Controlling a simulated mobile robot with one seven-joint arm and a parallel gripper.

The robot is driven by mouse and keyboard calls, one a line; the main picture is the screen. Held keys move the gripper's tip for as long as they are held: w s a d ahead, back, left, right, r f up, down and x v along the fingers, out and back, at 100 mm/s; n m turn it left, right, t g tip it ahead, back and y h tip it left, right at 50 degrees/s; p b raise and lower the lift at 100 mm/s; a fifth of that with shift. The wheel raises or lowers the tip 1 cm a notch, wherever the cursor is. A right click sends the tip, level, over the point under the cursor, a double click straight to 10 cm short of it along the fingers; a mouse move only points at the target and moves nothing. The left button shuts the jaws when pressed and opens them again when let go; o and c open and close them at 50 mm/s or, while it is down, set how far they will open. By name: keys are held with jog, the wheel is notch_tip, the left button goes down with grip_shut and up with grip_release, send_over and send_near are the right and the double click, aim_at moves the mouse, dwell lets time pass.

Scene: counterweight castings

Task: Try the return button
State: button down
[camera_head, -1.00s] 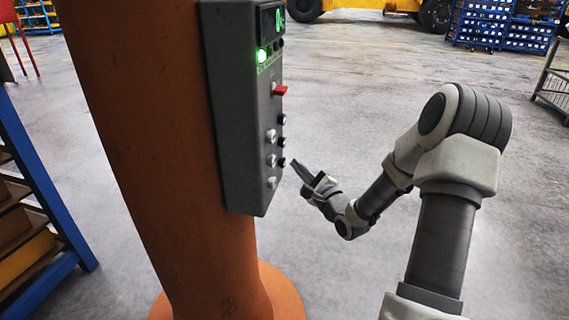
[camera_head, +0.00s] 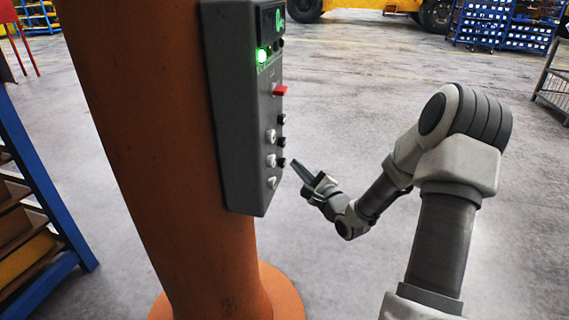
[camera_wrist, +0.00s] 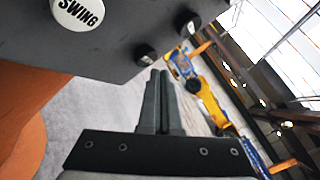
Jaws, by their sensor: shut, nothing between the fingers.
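A grey control box (camera_head: 238,120) is fixed to an orange column. Its face carries a lit green lamp (camera_head: 261,55), a red part (camera_head: 279,90), several pale round parts and small dark buttons down its edge. No label reading "return" can be made out. My gripper (camera_head: 294,163) is shut and empty, its tips just right of the lowest dark button (camera_head: 281,162), with a small gap. In the wrist view, my shut fingers (camera_wrist: 164,74) point towards a dark button (camera_wrist: 145,55); contact there cannot be told. Another dark button (camera_wrist: 187,22) and a white disc marked SWING (camera_wrist: 78,12) also show.
The orange column (camera_head: 150,130) stands left of my arm on a round orange foot (camera_head: 285,295). A blue rack (camera_head: 40,190) is at the left edge. Blue shelving and a yellow vehicle stand far back. The grey floor right of the box is open.

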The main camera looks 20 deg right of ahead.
dwell(0.8)
jog(key=shift+w+a, duration=0.25)
jog(key=shift+a, duration=0.1)
jog(key=shift+w+a, duration=0.25)
jog(key=shift+a, duration=0.2)
dwell(2.0)
jog(key=shift+d, duration=0.1)
dwell(2.7)
jog(key=shift+s+d+p, duration=0.35)
jog(key=shift+s+d, duration=0.15)
jog(key=shift+d, duration=0.15)
jog(key=shift+s+d+p, duration=0.2)
jog(key=shift+s+d, duration=0.25)
jog(key=shift+d, duration=0.25)
jog(key=shift+s+d+p, duration=0.2)
jog(key=shift+s+d, duration=0.3)
jog(key=shift+d, duration=0.25)
jog(key=shift+s+d+p, duration=0.2)
jog(key=shift+s+d, duration=0.25)
jog(key=shift+d, duration=0.25)
